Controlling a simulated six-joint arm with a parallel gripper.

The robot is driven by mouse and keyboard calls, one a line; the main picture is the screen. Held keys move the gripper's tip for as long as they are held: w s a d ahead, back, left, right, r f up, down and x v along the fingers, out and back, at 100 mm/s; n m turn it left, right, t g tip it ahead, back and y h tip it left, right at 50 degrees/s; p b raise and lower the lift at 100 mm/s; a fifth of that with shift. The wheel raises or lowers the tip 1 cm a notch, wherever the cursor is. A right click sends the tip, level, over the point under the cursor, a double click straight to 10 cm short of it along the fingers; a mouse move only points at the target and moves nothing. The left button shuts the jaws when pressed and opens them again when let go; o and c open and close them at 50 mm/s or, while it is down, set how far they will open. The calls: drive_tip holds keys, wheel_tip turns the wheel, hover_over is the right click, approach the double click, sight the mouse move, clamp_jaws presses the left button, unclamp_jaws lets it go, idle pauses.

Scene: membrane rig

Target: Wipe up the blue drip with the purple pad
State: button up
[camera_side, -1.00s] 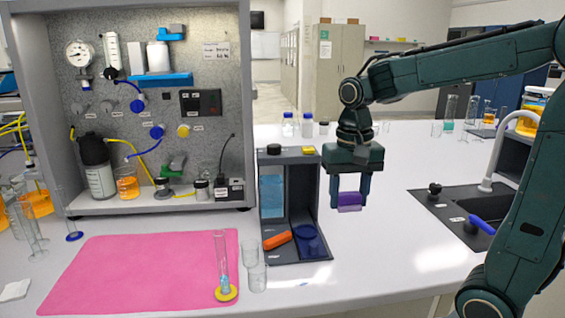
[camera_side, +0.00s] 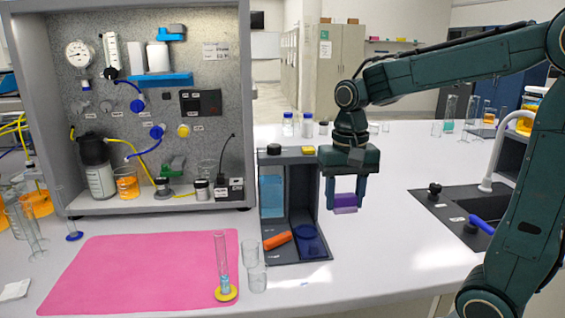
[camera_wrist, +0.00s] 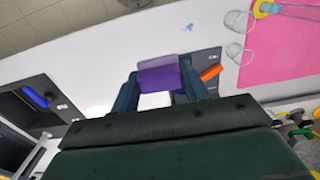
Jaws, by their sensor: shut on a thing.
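The purple pad (camera_side: 345,203) is held between the two fingertips of my gripper (camera_side: 344,198), above the white bench to the right of the grey dispenser stand. In the wrist view the pad (camera_wrist: 160,74) spans the gap between the fingers, which are shut on it. A faint blue drip (camera_wrist: 188,27) lies on the white bench in the wrist view, beyond the pad and apart from it. I cannot make the drip out clearly in the side view.
The grey stand (camera_side: 290,253) holds an orange item (camera_side: 277,240) and stands close left of my gripper. A sink (camera_side: 455,215) is at the right.

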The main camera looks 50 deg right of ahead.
hover_over(295, 284)
wheel_tip(295, 284, down, 11)
drive_tip(key=shift+f, duration=0.2)
drive_tip(key=shift+s, duration=0.1)
drive_tip(key=shift+f, duration=3.15)
drive_tip(key=shift+s+d+f, duration=0.2)
drive_tip(key=shift+d+f, duration=0.05)
drive_tip(key=shift+f, duration=0.2)
drive_tip(key=shift+s+d+f, duration=0.2)
drive_tip(key=shift+d+f, duration=0.05)
drive_tip(key=shift+f, duration=0.2)
drive_tip(key=shift+c, duration=0.4)
drive_tip(key=shift+s+d, duration=1)
drive_tip(key=shift+s, duration=0.05)
drive_tip(key=w+a, duration=0.3)
drive_tip(key=shift+r, duration=0.2)
wheel_tip(295, 284, up, 8)
